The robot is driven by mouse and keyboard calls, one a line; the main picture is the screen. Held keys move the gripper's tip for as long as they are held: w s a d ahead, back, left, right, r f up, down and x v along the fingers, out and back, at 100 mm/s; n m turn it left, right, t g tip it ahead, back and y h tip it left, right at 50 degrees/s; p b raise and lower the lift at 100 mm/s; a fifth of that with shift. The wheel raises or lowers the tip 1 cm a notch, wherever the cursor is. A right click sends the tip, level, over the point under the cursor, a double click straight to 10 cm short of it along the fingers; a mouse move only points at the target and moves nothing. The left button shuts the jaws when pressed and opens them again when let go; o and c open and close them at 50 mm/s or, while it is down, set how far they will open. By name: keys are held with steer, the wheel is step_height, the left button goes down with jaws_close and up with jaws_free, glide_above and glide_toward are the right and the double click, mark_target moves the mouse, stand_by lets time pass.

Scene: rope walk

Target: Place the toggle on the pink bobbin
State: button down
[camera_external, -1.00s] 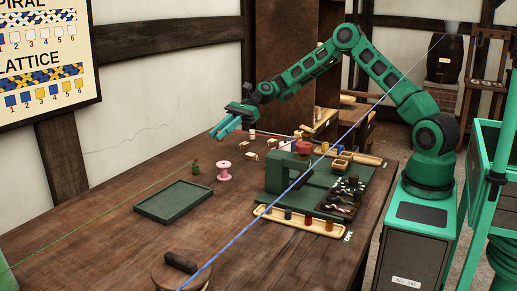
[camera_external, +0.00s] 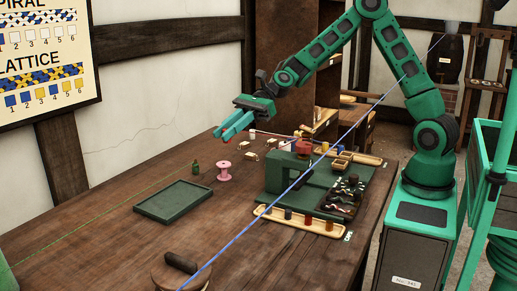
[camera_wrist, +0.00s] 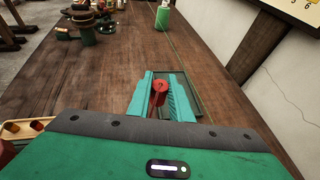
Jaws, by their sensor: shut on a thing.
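The pink bobbin (camera_external: 224,171) stands upright on the table in the external view, behind the green tray and beside a small green bottle. I cannot make it out in the wrist view. My gripper (camera_external: 223,132) is above the table, above the bobbin in the picture. In the wrist view, my gripper (camera_wrist: 162,80) is shut on a small red piece with a dark mark on its top, which looks like the toggle (camera_wrist: 160,87). In the external view only a trace of red shows at the fingers.
The green tray (camera_external: 175,201) lies empty. The small green bottle (camera_external: 195,167) stands left of the bobbin. A green block stand (camera_external: 283,172), a red pot (camera_external: 303,147) and a tray of bobbins (camera_external: 300,221) are to the right. A blue rope (camera_external: 248,232) crosses the view.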

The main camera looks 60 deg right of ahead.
steer(key=s+a, duration=0.1)
steer(key=s, duration=0.1)
glide_above(223, 163)
step_height(223, 163, down, 7)
steer(key=shift+s+a+r, duration=0.15)
steer(key=shift+f, duration=2)
steer(key=shift+f, duration=0.1)
steer(key=c, duration=1.6)
jaws_free()
steer(key=v, duration=1.2)
